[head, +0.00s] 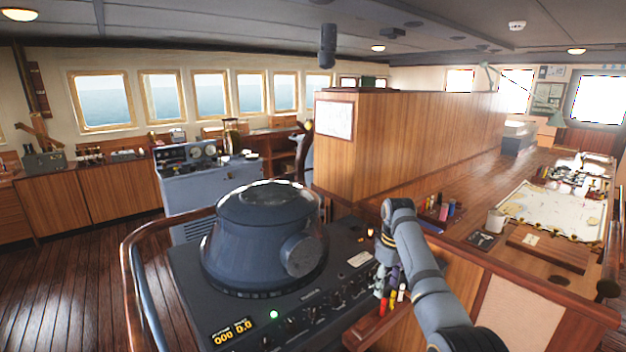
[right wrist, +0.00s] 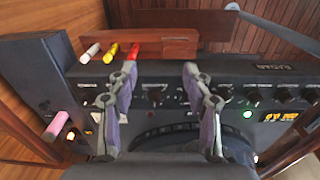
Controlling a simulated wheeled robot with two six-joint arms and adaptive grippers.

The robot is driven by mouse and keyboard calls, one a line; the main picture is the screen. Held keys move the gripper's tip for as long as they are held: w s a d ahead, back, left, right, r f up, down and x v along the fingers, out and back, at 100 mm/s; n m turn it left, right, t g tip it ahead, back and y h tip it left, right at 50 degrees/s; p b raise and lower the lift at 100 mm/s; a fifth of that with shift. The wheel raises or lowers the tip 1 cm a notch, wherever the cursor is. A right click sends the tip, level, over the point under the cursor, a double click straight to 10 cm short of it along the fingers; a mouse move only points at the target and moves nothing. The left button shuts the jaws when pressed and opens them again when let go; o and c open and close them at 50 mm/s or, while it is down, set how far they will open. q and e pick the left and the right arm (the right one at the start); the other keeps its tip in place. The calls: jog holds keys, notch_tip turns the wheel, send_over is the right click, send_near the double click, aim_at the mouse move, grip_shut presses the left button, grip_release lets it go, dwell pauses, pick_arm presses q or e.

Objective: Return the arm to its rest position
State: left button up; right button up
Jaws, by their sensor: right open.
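My right arm comes in from the lower right of the head view and bends down over the front of the dark console. Its gripper (head: 389,275) hangs above the console's right edge, partly hidden by the wrist. In the right wrist view my right gripper (right wrist: 159,78) has its two fingers wide apart, with nothing between them. A wooden holder (right wrist: 165,42) with a white, a yellow and a red marker-like stick (right wrist: 134,50) lies beyond the fingertips. The sticks also show just below the gripper in the head view. My left gripper is in neither view.
The dark console (head: 185,285) carries a large domed instrument (head: 265,235), knobs and a lit display. A wooden rail (head: 128,245) curves around its left side. On the right, a counter holds a mug (head: 496,220) and a chart (head: 545,207). Open floor lies at left.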

notch_tip(320, 180, down, 7)
jog(key=d+m, duration=0.1)
jog(key=s+d+f+m+t, duration=0.1)
jog(key=s+d+f+m, duration=0.25)
jog(key=s+f, duration=1)
jog(key=s+r+m+t, duration=0.1)
jog(key=s+r, duration=0.2)
jog(key=s, duration=0.8)
jog(key=s+r+m+t, duration=0.1)
jog(key=s+r, duration=0.2)
jog(key=s, duration=0.8)
notch_tip(320, 180, down, 26)
jog(key=s+d+g+h+b, duration=0.1)
jog(key=d, duration=0.1)
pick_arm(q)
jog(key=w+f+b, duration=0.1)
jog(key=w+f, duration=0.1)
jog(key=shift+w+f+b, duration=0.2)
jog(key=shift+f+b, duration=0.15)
pick_arm(e)
jog(key=s+d+f+g, duration=0.1)
jog(key=s+f, duration=1.8)
jog(key=f, duration=0.1)
jog(key=shift+s+d+f, duration=0.15)
jog(key=shift+s, duration=0.15)
